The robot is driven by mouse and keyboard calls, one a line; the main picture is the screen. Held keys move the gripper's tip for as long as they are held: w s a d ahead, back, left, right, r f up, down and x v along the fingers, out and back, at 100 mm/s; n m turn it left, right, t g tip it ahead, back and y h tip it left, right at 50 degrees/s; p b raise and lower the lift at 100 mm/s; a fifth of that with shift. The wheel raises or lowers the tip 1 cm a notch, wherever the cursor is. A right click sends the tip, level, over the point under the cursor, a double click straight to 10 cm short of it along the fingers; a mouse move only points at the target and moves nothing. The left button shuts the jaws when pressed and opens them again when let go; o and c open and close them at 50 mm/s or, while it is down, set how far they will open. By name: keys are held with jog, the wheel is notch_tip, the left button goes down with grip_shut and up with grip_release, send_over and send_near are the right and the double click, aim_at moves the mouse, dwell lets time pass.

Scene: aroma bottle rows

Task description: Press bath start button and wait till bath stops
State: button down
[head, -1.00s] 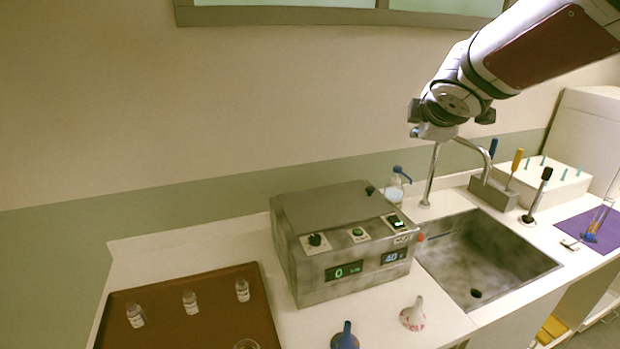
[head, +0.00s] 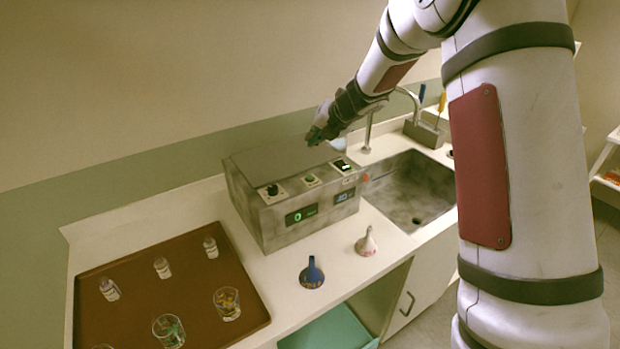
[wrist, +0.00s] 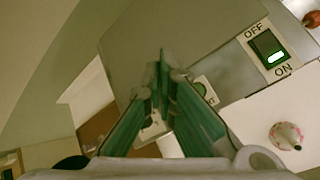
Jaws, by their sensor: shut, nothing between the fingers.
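The bath (head: 285,165) is a grey metal box on the white counter. Its round green start button (head: 310,179) sits between a black knob (head: 273,190) and a rocker switch (head: 342,165). The left display (head: 301,215) reads a green 0; the right display (head: 344,197) is blue and too small to read surely. My gripper (head: 315,137) is shut and empty, above the bath's top, behind the button. In the wrist view its teal fingers (wrist: 162,75) meet and partly cover the start button (wrist: 203,90). The rocker switch (wrist: 268,47) there is lit green, marked OFF and ON.
A brown tray (head: 190,300) with small bottles and glass beakers lies left of the bath. A blue funnel (head: 312,274) and a white funnel (head: 366,243) stand in front. A sink (head: 410,190) with a tap is to the right.

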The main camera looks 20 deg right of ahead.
jog(key=b, duration=0.4)
send_over(313, 176)
notch_tip(313, 176, down, 7)
jog(key=shift+w, duration=0.15)
jog(key=shift+a+f+b, duration=0.1)
jog(key=shift+f+b, duration=0.5)
jog(key=shift+f, duration=0.25)
jog(key=shift+f, duration=0.15)
dwell(0.8)
jog(key=shift+f+b, duration=0.3)
jog(key=shift+f+b, duration=0.35)
jog(key=shift+f, duration=0.05)
dwell(0.8)
jog(key=shift+s+r, duration=0.15)
jog(key=shift+s, duration=0.05)
jog(key=shift+r+p, duration=0.7)
jog(key=shift+p, duration=0.2)
